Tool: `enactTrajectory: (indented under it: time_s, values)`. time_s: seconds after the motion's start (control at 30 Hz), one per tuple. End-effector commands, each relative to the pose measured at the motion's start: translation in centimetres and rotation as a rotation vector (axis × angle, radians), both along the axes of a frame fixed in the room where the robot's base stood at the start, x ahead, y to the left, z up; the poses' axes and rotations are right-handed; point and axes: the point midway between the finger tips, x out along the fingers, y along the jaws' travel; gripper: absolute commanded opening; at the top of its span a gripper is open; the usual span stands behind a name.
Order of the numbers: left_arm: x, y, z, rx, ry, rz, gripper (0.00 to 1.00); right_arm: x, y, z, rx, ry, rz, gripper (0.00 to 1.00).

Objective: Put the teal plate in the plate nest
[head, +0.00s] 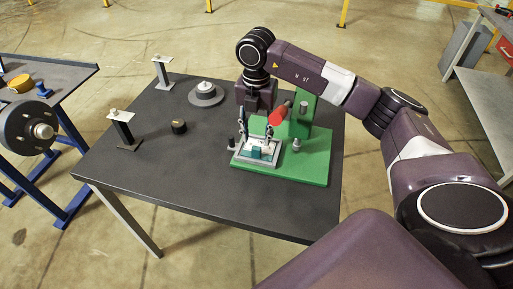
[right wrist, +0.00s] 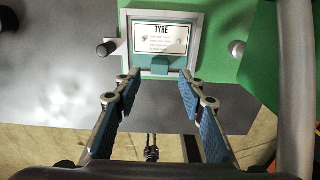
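The teal plate (right wrist: 168,64) shows in the right wrist view with a white label reading "TYRE" and a teal tab on its near edge. It lies inside the grey frame of the plate nest (right wrist: 199,30), and it looks squared to that frame; whether it is fully down I cannot tell. In the head view the plate (head: 257,153) is a small teal patch in the nest (head: 238,158) on the green base. My right gripper (right wrist: 160,78) is open and empty, its fingertips apart on either side of the tab, just short of it. My left gripper is not in view.
The green base (head: 310,172) carries a green upright with a red cylinder (head: 280,113) close to my right gripper. A grey round piece (head: 205,93), a small dark cylinder (head: 179,126) and two stands (head: 123,129) are on the dark table (head: 150,165). The table's near left is clear.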

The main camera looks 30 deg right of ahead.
Motion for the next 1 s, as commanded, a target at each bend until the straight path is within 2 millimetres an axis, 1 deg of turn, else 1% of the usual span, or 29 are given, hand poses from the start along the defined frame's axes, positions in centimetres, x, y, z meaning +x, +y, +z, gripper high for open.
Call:
enactTrajectory:
  time_s: [0.03, 0.1, 0.2, 0.33, 0.5, 1.0]
  values:
    - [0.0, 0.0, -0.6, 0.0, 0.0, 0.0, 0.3, 0.1, 0.0, 0.9, 0.0, -0.006, 0.001, 0.37]
    - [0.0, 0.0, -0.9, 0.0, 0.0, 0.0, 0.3, 0.1, 0.0, 2.4, 0.0, -0.005, 0.001, 0.37]
    - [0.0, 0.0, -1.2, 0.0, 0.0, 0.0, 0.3, 0.1, 0.1, 4.0, 0.001, -0.004, 0.0, 0.37]
    - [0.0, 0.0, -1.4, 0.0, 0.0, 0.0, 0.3, 0.1, 0.0, 5.3, 0.0, -0.001, 0.0, 0.37]
    - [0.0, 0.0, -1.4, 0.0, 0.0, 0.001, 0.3, 0.0, 0.0, 5.8, 0.001, 0.001, 0.0, 0.37]
    - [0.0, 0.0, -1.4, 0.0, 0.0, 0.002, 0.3, 0.0, 0.0, 5.8, 0.001, 0.001, 0.0, 0.37]
